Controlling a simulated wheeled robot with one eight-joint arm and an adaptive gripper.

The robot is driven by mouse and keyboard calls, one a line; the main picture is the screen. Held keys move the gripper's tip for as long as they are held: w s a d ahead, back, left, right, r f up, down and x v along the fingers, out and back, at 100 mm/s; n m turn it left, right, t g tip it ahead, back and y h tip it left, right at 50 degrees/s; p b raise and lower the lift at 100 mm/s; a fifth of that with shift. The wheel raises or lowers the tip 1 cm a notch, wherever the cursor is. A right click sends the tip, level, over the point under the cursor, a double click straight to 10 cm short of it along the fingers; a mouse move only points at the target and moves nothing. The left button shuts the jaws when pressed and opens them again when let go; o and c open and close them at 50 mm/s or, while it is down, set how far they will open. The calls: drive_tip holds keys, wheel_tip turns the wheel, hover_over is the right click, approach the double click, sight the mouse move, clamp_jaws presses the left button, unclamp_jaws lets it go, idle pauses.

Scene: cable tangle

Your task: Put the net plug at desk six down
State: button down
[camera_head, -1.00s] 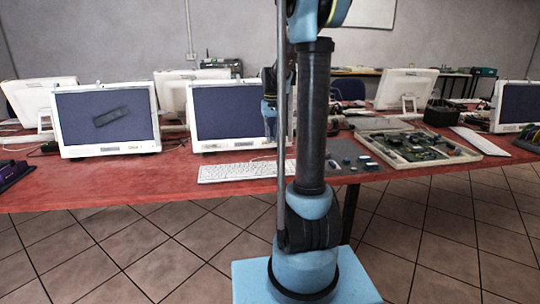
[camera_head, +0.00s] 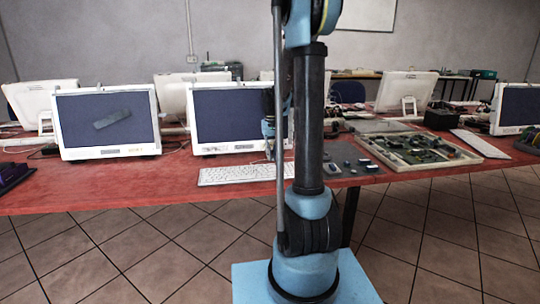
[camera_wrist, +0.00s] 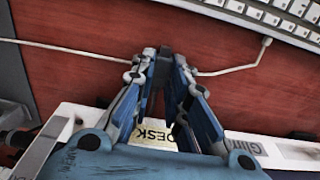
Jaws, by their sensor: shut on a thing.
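In the wrist view my gripper (camera_wrist: 164,66) is shut on a small dark block, which I take to be the net plug (camera_wrist: 165,54). It is held between the fingertips over the red desk (camera_wrist: 100,65). The fingers hide part of it, and I cannot tell whether it touches the desk. A white cable (camera_wrist: 70,50) runs in from the left to the fingertips, and another stretch leaves on the right. A label reading "DESK" (camera_wrist: 155,135) is partly covered by the fingers, so its number is hidden. In the head view my gripper is mostly behind my arm column.
A white keyboard (camera_wrist: 270,15) lies at the upper right of the wrist view. A white monitor (camera_head: 238,120) stands behind it in the head view. A tray of circuit boards (camera_head: 420,150) lies to the right.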

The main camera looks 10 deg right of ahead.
sight(272, 156)
drive_tip(key=c, duration=1.6)
unclamp_jaws()
drive_tip(key=shift+o, duration=0.2)
drive_tip(key=shift+r, duration=0.1)
wheel_tip(272, 156, up, 11)
drive_tip(key=s, duration=1.1)
drive_tip(key=s+f+t, duration=0.1)
drive_tip(key=s+f, duration=0.5)
drive_tip(key=s, duration=0.6)
drive_tip(key=s+f+t, duration=0.1)
drive_tip(key=s+f, duration=0.6)
drive_tip(key=s, duration=0.5)
drive_tip(key=shift+s+a, duration=0.25)
drive_tip(key=shift+a, duration=0.1)
drive_tip(key=shift+o, duration=0.5)
